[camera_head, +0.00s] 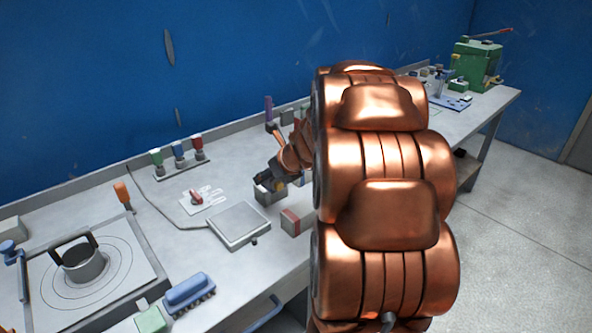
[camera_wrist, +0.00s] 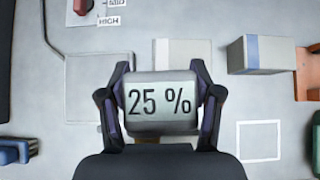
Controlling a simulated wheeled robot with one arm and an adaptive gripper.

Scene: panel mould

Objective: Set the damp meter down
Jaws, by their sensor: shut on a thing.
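The damp meter (camera_wrist: 162,102) is a grey block whose display reads "25 %". In the wrist view my gripper (camera_wrist: 161,82) is shut on it, with one dark finger on its left side and one on its right. The display faces the wrist camera and reads upright. In the head view my gripper (camera_head: 264,182) is over the middle of the grey bench (camera_head: 330,200). The meter is hard to pick out there, and I cannot tell whether it touches the bench.
A white outlined square (camera_wrist: 258,141) is at lower right in the wrist view. A block with a blue stripe (camera_wrist: 262,54) lies above it. In the head view, a flat grey pad (camera_head: 238,225), a red-faced block (camera_head: 291,221) and a card with a red pointer (camera_head: 203,200) surround my gripper.

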